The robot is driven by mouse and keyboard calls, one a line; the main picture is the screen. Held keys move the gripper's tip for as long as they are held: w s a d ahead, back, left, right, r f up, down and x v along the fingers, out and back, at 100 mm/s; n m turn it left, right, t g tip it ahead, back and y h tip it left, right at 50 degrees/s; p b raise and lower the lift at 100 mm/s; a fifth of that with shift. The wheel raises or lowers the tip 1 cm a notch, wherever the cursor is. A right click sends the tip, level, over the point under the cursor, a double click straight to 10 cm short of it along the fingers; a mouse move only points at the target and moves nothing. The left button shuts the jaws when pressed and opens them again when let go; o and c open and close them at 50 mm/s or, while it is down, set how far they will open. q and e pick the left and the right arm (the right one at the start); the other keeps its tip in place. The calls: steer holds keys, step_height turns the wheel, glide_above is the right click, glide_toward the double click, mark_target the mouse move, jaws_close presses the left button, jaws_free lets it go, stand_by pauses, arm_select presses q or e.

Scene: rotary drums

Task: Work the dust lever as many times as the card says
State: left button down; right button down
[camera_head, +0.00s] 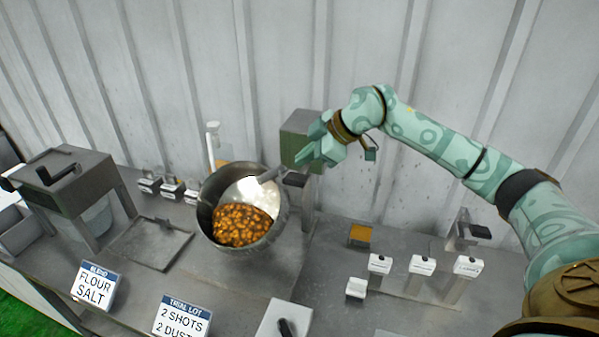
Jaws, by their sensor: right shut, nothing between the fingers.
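The card (181,317) reads "TRIAL LOT, 2 SHOTS, 2 DUST..."; its lower edge is cut off. A green box on a post (300,123) stands at the back wall. A dark knob (295,180) and a grey rod (271,173) show below its front, by the drum's rim; I cannot tell for sure which is the dust lever. The open metal drum (273,232) is tilted and holds orange-brown pieces and white material. My right gripper (301,161) is shut and empty, in front of the box and just above the knob; contact is unclear. My left gripper is out of view.
A green-topped machine (66,178) stands at the left, beside a flat tray (150,243). A "BLEND FLOUR SALT" card (95,287) stands in front. Several small labelled stands (422,265) are at the right. A white block with a black handle (284,322) is at the front.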

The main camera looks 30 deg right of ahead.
mark_target(307, 175)
steer(key=shift+f, duration=0.15)
steer(key=shift+s+f, duration=0.1)
steer(key=shift+f, duration=0.15)
steer(key=shift+s+a+f+b, duration=0.1)
steer(key=shift+a+f+b, duration=0.05)
steer(key=shift+f+b, duration=0.45)
steer(key=shift+s+a+f+b, duration=0.15)
steer(key=shift+f+b, duration=0.25)
steer(key=shift+f, duration=0.45)
steer(key=shift+s+a+f+b, duration=0.1)
steer(key=shift+a+f+b, duration=0.05)
steer(key=shift+f+b, duration=0.45)
stand_by(1.7)
stand_by(0.3)
steer(key=r+p, duration=0.4)
steer(key=r, duration=0.1)
steer(key=shift+w+d, duration=0.25)
steer(key=shift+w, duration=0.05)
stand_by(0.3)
steer(key=shift+d, duration=0.1)
steer(key=shift+w+d+r+p, duration=0.15)
steer(key=shift+r+p, duration=0.6)
steer(key=shift+r, duration=0.05)
steer(key=shift+w+d+r+p, duration=0.1)
steer(key=shift+d+r+p, duration=0.05)
steer(key=shift+r+p, duration=0.65)
steer(key=shift+w+d+r+p, duration=0.15)
steer(key=shift+r+p, duration=0.55)
steer(key=shift+r, duration=0.15)
